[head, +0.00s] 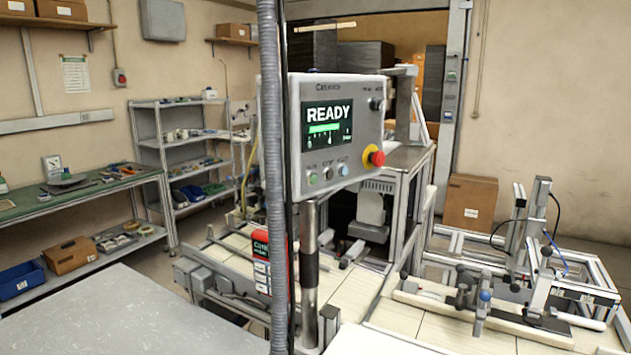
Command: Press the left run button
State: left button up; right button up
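A grey control panel (345,105) stands on a post in the middle of the head view. Its dark screen (328,122) reads READY in white above a green bar. A red emergency knob (376,157) on a yellow base sits at the panel's lower right. Neither of my grippers is in view.
A grey corrugated conduit (272,180) runs vertically just left of the panel. A grey tabletop (130,315) fills the lower left. Machine fixtures (485,290) stand at the right. A green-topped bench (80,190) and a shelf rack (180,150) are at the left.

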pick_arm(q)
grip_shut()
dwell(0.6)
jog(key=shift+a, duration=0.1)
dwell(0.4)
